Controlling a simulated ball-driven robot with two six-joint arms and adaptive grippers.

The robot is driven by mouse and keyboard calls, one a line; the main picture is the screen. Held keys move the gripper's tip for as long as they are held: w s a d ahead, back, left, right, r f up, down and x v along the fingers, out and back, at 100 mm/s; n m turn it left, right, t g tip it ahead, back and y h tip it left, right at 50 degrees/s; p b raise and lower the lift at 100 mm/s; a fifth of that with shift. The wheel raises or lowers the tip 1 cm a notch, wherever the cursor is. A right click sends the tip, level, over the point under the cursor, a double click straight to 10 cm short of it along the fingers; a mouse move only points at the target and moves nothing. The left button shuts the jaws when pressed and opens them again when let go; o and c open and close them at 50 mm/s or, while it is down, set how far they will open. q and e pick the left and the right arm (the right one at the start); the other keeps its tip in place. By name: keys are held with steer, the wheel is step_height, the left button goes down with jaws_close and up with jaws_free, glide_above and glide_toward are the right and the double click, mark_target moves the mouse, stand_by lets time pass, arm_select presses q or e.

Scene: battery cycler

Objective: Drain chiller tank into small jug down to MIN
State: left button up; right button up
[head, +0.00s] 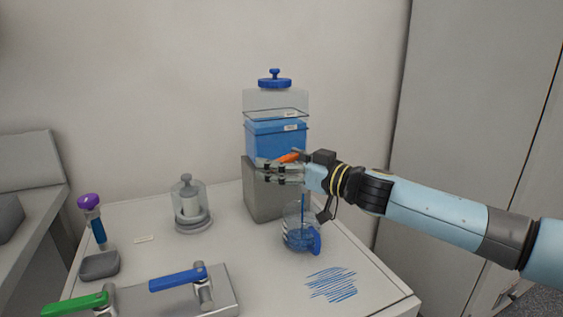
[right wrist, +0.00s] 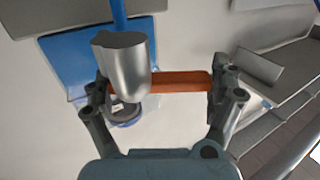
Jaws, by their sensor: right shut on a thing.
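The chiller tank (head: 262,142) is a clear box with blue liquid, standing on a grey block. Two small white labels show on its front, the lower one close to the liquid surface; their text is too small to read. My right gripper (head: 262,170) is shut on the orange tap lever (head: 289,157) at the tank's front. The lever (right wrist: 180,82) also spans between the fingers in the right wrist view, by the silver tap body (right wrist: 125,65). A thin blue stream (head: 303,205) falls into the small clear jug (head: 292,228), which holds some blue liquid. My left gripper is out of view.
A blue-knobbed lid (head: 275,80) tops the tank. A glass dome (head: 188,205), a purple-topped tool (head: 93,220), a grey dish (head: 99,266) and a fixture with green (head: 75,305) and blue (head: 178,278) levers stand left. Blue hatching (head: 331,284) marks the table at front right.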

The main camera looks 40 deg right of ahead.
steer(key=o, duration=1.4)
